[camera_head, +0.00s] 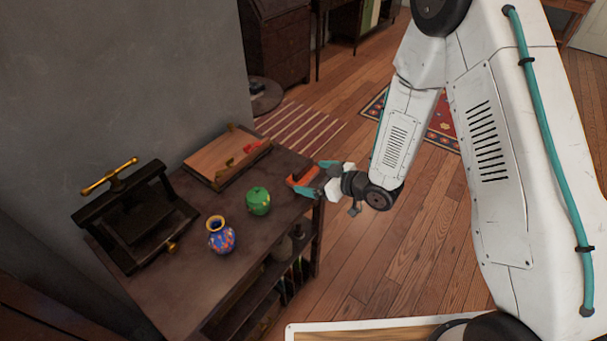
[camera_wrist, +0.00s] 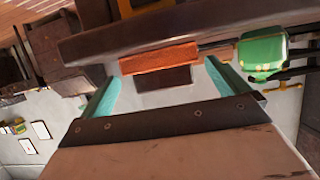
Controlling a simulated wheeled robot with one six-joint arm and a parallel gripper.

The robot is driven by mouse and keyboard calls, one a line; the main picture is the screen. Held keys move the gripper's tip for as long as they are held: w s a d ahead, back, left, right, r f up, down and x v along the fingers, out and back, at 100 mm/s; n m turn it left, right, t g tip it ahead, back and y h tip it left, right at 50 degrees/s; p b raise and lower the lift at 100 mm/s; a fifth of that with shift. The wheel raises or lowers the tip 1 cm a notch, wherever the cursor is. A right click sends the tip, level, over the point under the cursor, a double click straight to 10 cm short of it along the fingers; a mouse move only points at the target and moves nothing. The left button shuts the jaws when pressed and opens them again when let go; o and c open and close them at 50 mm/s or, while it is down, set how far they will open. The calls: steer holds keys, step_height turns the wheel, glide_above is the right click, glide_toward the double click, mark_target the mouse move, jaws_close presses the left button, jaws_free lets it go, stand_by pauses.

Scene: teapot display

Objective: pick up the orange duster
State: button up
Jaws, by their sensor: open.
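The orange duster (camera_head: 302,175) lies at the right end of the dark table top (camera_head: 190,245), by its edge. In the wrist view the duster (camera_wrist: 158,58) is an orange block with a dark part below it, seen ahead of the gap between my fingers. My gripper (camera_head: 312,178) is at that table edge, its teal fingers on either side of the duster in the head view. It is open; in the wrist view my gripper (camera_wrist: 162,75) has its fingers wide apart. I cannot tell whether either finger touches the duster.
A green teapot (camera_head: 258,201) stands left of the duster and also shows in the wrist view (camera_wrist: 262,52). A blue patterned vase (camera_head: 221,238), a black press (camera_head: 135,220) and a wooden tray (camera_head: 218,160) share the table.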

mark_target(306, 174)
steer(key=x, duration=0.4)
steer(key=shift+w+a+r, duration=0.15)
steer(key=shift+w+a, duration=0.1)
steer(key=shift+a, duration=0.1)
steer(key=c, duration=0.7)
